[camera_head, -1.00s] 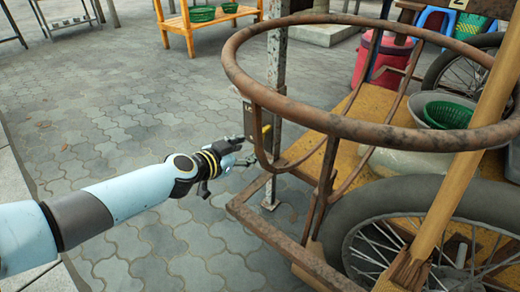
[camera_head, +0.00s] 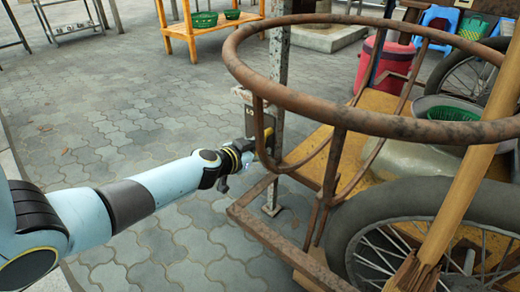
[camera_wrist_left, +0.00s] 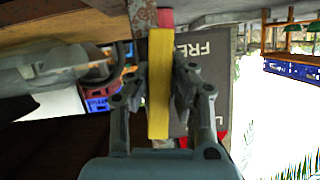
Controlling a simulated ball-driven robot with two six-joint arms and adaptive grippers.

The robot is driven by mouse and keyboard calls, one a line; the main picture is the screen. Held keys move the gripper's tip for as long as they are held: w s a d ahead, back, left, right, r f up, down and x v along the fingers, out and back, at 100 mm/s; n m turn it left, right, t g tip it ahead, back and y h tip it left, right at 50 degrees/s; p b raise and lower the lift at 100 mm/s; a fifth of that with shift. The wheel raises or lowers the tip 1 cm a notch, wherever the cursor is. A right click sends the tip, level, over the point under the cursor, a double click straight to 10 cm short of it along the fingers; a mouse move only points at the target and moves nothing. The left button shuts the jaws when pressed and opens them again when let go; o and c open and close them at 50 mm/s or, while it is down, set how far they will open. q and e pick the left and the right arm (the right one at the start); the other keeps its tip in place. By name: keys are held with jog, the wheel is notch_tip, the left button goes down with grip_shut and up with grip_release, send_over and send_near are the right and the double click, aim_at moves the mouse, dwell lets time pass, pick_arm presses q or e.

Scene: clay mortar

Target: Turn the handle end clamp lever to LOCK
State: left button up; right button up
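The yellow clamp lever (camera_wrist_left: 158,85) runs upright through the middle of the left wrist view. It shows as a small yellow piece in the head view (camera_head: 268,134), beside the rusty post (camera_head: 279,60). My left gripper (camera_wrist_left: 160,80) has one finger on each side of the lever, close against it. In the head view my left gripper (camera_head: 247,156) is at the lever, partly hidden by my wrist. A dark label plate (camera_wrist_left: 210,75) behind the right finger reads "FRE", with part of an "L" and red below. My right gripper is not in view.
A rusty ring (camera_head: 300,112) and its bars stand just right of the lever. A cart with a spoked wheel (camera_head: 400,245) and a wooden pole (camera_head: 470,180) fills the right side. The paving (camera_head: 100,110) on the left is clear.

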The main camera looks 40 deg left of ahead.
pick_arm(q)
grip_shut()
